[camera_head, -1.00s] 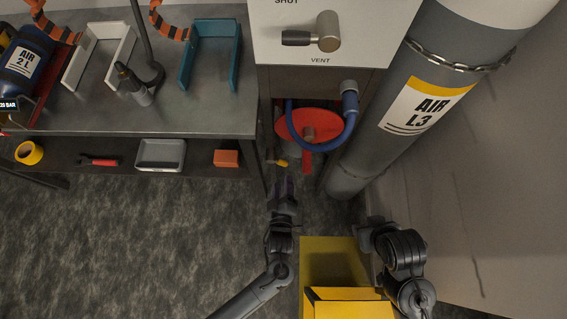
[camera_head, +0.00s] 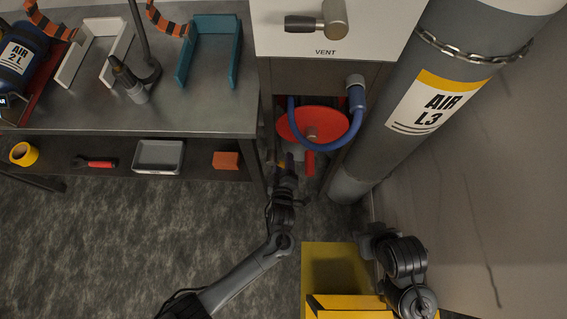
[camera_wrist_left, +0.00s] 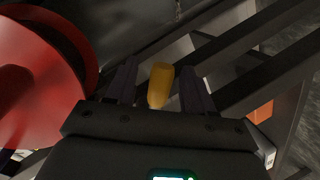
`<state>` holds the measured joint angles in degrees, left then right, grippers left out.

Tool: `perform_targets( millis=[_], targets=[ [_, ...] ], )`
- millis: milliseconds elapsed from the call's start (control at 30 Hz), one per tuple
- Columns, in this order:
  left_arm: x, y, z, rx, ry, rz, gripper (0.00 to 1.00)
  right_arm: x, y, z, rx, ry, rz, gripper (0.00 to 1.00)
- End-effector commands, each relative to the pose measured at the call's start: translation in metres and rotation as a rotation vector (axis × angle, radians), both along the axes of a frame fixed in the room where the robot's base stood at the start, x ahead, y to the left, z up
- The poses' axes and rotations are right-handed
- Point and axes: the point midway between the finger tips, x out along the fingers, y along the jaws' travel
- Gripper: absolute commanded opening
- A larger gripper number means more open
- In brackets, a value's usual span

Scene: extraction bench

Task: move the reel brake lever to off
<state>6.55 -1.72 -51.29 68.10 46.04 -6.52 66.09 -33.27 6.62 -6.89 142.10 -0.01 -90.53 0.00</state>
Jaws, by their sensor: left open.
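The reel brake lever has a yellow handle (camera_wrist_left: 160,86), which stands between the two fingers of my left gripper (camera_wrist_left: 158,88) in the left wrist view. Gaps show on both sides of the handle, and the fingers are open. In the head view my left gripper (camera_head: 290,165) is at the lower left of the red hose reel (camera_head: 310,124) and covers most of the lever. The reel also shows large at the left of the wrist view (camera_wrist_left: 35,80). My right arm is at the lower right of the head view; its fingers cannot be made out.
A blue hose (camera_head: 357,118) loops around the reel under the vent panel (camera_head: 365,25). The bench (camera_head: 200,115) with its lower shelf is to the left. A yellow bin (camera_head: 318,255) stands below, and the tall AIR L3 cylinder (camera_head: 445,75) is to the right.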

Motion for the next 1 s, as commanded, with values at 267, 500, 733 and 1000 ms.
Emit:
perform_targets(
  millis=[267,500,733,1000],
  targets=[
    [0.0,0.0,0.0,0.0,0.0,0.0,0.27,0.0,0.0,0.0,0.001,0.0,-0.001,0.43],
    [0.0,0.0,0.0,0.0,0.0,0.0,0.0,0.0,0.0,0.0,-0.001,0.0,0.001,0.43],
    [0.0,0.001,-0.001,0.022,-0.001,0.002,0.0,0.0,-0.002,0.001,-0.008,0.0,0.006,0.43],
    [0.0,0.01,-0.009,0.255,-0.006,0.004,0.0,0.0,-0.002,0.005,-0.009,0.0,0.005,0.43]
  ],
)
